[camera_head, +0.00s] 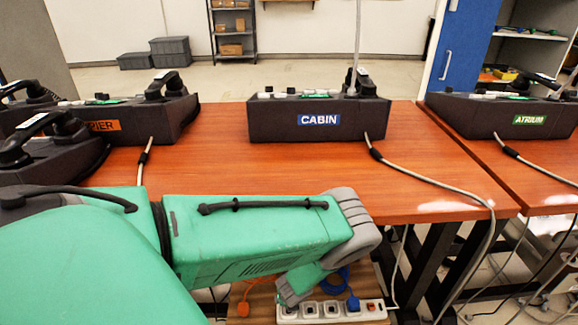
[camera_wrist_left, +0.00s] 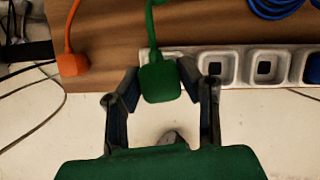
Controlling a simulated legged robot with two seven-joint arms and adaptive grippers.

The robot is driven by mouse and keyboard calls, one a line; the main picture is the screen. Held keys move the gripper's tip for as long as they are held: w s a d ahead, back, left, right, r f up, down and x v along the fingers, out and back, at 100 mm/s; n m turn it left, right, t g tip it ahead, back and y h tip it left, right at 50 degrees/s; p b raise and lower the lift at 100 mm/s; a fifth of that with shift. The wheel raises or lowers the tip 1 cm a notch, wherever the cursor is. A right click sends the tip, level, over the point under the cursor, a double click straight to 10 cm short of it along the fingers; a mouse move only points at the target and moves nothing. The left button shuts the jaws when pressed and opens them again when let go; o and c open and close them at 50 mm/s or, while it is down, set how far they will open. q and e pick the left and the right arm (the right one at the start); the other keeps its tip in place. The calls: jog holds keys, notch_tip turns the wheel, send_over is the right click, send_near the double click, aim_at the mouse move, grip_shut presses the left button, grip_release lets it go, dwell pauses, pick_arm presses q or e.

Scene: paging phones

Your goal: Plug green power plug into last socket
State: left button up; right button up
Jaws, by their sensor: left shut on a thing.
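The green power plug (camera_wrist_left: 160,83) sits between the fingers of my left gripper (camera_wrist_left: 160,88) in the left wrist view, its green cord running up. The white power strip (camera_wrist_left: 240,68) has a row of sockets with square openings. The plug is at the strip's left end in that view; I cannot tell whether it is above a socket or in it. In the head view my green left arm reaches down to the strip (camera_head: 372,310), and its hand hides the plug. A blue plug (camera_head: 353,303) is in the strip, right of the hand. My right gripper is not in view.
An orange plug (camera_wrist_left: 72,64) lies apart from the strip on a brown board (camera_wrist_left: 110,30). The wooden table (camera_head: 240,165) stands above, bearing dark phone consoles such as the CABIN one (camera_head: 280,121). Grey cables hang past the table's front edge, right of the strip.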

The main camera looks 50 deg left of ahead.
pick_arm(q)
jog(key=shift+d+f+b, duration=0.1)
jog(key=shift+f+b, duration=1.05)
jog(key=shift+f, duration=0.65)
jog(key=shift+f+b, duration=0.25)
jog(key=shift+b, duration=0.05)
jog(key=o, duration=1.2)
jog(key=shift+o, duration=0.2)
jog(key=shift+d+r, duration=0.2)
jog(key=shift+r, duration=0.3)
jog(key=v, duration=1.1)
jog(key=shift+s, duration=0.15)
jog(key=shift+f, duration=0.1)
